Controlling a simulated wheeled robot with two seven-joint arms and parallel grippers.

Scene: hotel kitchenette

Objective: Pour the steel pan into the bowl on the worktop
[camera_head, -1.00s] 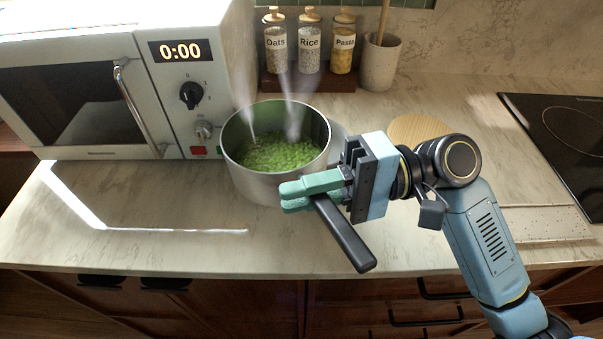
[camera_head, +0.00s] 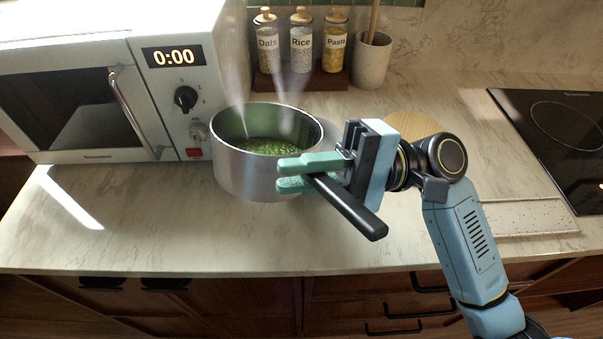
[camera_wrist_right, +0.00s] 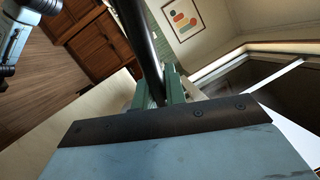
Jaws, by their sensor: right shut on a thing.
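The steel pan (camera_head: 250,178) is in the middle of the head view, in front of the microwave's right side. It holds green peas (camera_head: 268,146), and steam rises from it. My right gripper (camera_head: 303,173) has its green fingers shut on the pan's black handle (camera_head: 350,208). The handle also shows between the fingers in the right wrist view (camera_wrist_right: 140,40). The pan appears to be off the worktop, but its exact gap and tilt are hard to tell. I see no bowl in these views. My left gripper is not in view.
The microwave (camera_head: 70,100) stands at the left, close to the pan. Jars (camera_head: 300,48) and a utensil pot (camera_head: 371,62) stand behind. A round wooden board (camera_head: 412,124) is partly hidden behind my right wrist. The hob (camera_head: 560,130) is at right. The front-left worktop (camera_head: 130,235) is clear.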

